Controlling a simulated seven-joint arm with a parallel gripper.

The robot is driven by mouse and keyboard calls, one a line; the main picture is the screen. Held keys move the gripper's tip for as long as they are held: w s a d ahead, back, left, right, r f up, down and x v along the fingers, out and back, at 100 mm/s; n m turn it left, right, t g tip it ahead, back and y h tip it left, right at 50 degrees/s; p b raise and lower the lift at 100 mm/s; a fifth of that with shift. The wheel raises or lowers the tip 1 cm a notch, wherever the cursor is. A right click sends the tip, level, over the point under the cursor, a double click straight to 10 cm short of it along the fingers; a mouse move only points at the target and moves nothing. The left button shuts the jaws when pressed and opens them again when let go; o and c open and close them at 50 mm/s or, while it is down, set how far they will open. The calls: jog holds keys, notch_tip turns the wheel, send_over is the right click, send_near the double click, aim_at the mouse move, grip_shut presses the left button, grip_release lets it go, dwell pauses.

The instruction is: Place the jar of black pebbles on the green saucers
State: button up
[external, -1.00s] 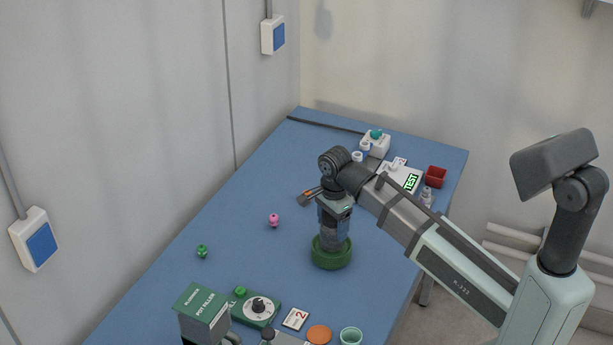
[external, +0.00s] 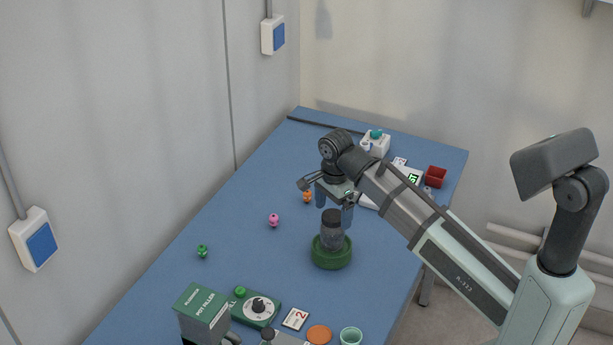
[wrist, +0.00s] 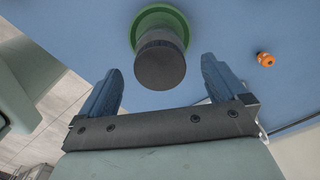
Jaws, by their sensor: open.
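The jar of black pebbles (external: 332,232) stands upright on the green saucers (external: 331,262), its dark lid on top. In the wrist view the jar's dark lid (wrist: 160,60) covers much of the green saucers (wrist: 160,14). My gripper (external: 335,199) is open, just above and behind the jar in the external view. In the wrist view the fingers of my gripper (wrist: 163,85) are wide apart, with the lid beyond their tips and clear space on both sides. Nothing is held.
Small pink (external: 273,220), green (external: 202,251) and orange (external: 308,197) pieces lie on the blue table (external: 235,225). The pot filler (external: 203,313), a dial box (external: 256,308), an orange disc (external: 319,335) and a green cup (external: 351,337) are at the front. A red box (external: 436,177) stands at the back right.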

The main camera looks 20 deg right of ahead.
notch_tip(320, 180, up, 7)
jog(key=shift+r, duration=0.2)
dwell(0.5)
